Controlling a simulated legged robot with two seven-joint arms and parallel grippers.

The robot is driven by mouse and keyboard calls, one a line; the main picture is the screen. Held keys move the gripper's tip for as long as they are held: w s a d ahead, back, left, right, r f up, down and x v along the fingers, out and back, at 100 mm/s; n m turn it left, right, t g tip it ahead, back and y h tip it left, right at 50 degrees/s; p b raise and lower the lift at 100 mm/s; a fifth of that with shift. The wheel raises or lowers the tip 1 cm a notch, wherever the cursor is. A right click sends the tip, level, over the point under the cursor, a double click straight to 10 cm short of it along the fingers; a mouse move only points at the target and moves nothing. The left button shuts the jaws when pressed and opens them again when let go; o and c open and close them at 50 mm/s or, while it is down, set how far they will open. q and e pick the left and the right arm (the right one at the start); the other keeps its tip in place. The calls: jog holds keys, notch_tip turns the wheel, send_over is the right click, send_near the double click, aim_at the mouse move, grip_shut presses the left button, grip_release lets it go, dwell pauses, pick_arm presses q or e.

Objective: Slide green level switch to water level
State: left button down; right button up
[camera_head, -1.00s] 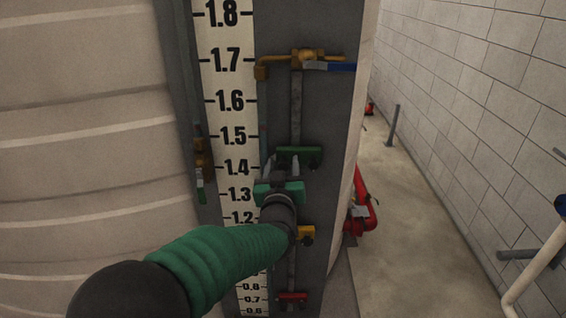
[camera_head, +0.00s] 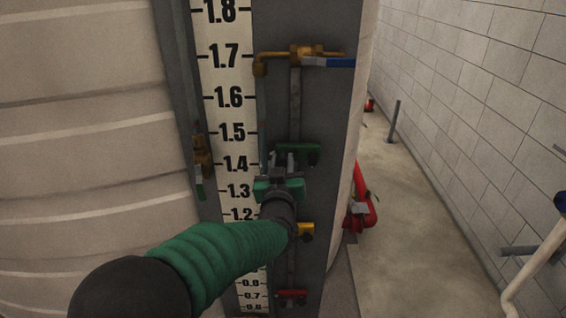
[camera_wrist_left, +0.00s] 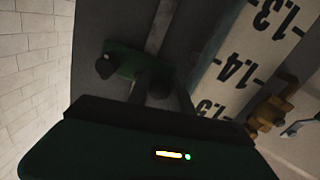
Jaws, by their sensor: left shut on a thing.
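The green level switch (camera_head: 312,153) is a dark green slider on a vertical rail, between the 1.4 and 1.5 marks of the water level gauge (camera_head: 226,80). My left gripper (camera_head: 284,160) is shut on the left part of the switch, reaching up from below. In the left wrist view the green switch (camera_wrist_left: 125,62) shows just beyond the dark gripper fingers, with the gauge scale to its right. The contact is partly hidden by the gripper. The water level itself cannot be made out. My right gripper is not in view.
A yellow switch (camera_head: 306,230) and a red switch (camera_head: 292,295) sit lower on the rail. A brass valve with a blue handle (camera_head: 335,62) is above. A ribbed tank (camera_head: 80,120) stands left. Red pipework (camera_head: 363,205) and open floor lie right.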

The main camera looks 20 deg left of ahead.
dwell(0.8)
pick_arm(q)
notch_tip(320, 180, up, 11)
jog(key=p, duration=0.5)
jog(key=shift+f+p, duration=0.15)
jog(key=shift+p, duration=0.2)
jog(key=c, duration=1.1)
grip_release()
jog(key=shift+f, duration=0.15)
jog(key=shift+c, duration=0.2)
